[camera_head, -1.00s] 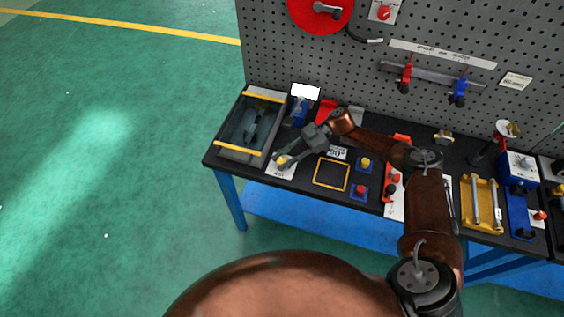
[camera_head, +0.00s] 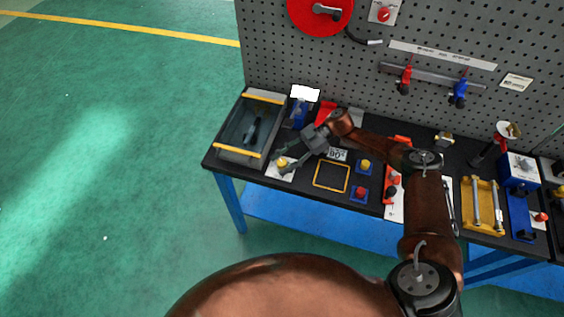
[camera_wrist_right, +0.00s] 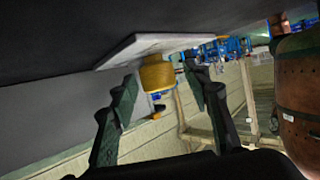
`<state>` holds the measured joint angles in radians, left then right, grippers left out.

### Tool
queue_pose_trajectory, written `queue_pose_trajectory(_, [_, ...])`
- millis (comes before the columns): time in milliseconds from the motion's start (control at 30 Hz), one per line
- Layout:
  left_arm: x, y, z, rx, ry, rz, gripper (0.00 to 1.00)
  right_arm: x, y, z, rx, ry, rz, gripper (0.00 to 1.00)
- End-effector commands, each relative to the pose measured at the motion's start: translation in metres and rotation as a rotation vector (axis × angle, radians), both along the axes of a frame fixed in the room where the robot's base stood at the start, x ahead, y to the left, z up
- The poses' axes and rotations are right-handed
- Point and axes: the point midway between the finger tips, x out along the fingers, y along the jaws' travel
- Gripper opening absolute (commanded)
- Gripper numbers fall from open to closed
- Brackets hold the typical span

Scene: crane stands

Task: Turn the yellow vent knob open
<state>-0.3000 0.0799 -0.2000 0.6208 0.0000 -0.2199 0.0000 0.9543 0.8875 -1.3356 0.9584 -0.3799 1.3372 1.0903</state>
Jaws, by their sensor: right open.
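The yellow vent knob (camera_head: 282,162) stands on a white plate (camera_head: 287,174) near the front left of the bench. It also shows in the right wrist view as a ribbed yellow cylinder (camera_wrist_right: 157,74) on its white plate (camera_wrist_right: 125,50). My right gripper (camera_head: 289,149) is open, with its fingers pointing left, just behind the knob and close to it. In the right wrist view its two dark fingers (camera_wrist_right: 161,80) appear on either side of the knob, with gaps visible. Contact and the knob's turn angle cannot be told. My left gripper is not in view.
A grey bin with yellow bars (camera_head: 223,151) stands left of the knob. A blue block with a white sign (camera_head: 305,92) stands behind. A pegboard (camera_head: 300,60) closes off the back.

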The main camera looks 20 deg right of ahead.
Motion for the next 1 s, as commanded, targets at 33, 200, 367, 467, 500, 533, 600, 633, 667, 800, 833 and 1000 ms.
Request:
queue_pose_trajectory(33, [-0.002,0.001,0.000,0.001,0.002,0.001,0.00,0.000,0.000,0.000,0.000,0.000,0.000,0.44])
queue_pose_trajectory(200, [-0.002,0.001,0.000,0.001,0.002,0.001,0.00,0.003,-0.012,0.005,-0.001,-0.001,-0.002,0.44])
queue_pose_trajectory(367, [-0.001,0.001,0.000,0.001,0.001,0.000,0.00,0.010,-0.039,0.016,-0.002,-0.001,-0.004,0.44])
queue_pose_trajectory(467, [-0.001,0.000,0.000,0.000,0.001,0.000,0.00,0.014,-0.058,0.025,-0.002,-0.002,-0.004,0.44])
queue_pose_trajectory(500, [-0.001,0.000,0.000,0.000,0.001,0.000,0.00,0.016,-0.066,0.028,-0.003,-0.002,-0.004,0.44])
queue_pose_trajectory(533, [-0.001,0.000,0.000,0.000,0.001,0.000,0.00,0.016,-0.071,0.030,-0.002,-0.002,-0.003,0.44])
queue_pose_trajectory(600, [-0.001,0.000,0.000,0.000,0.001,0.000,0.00,0.018,-0.082,0.035,-0.002,-0.002,-0.003,0.44])
queue_pose_trajectory(633, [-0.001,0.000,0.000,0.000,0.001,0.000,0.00,0.019,-0.087,0.036,-0.002,-0.002,-0.003,0.44])
queue_pose_trajectory(667, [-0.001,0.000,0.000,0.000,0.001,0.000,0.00,0.020,-0.091,0.038,-0.001,-0.001,-0.002,0.44])
queue_pose_trajectory(800, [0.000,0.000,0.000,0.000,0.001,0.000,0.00,0.022,-0.104,0.044,-0.001,-0.001,-0.001,0.44])
queue_pose_trajectory(833, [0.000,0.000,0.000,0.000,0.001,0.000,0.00,0.023,-0.105,0.044,-0.001,0.000,0.000,0.44])
queue_pose_trajectory(1000, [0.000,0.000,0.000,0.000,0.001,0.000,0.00,0.023,-0.109,0.046,0.000,-0.001,0.001,0.44])
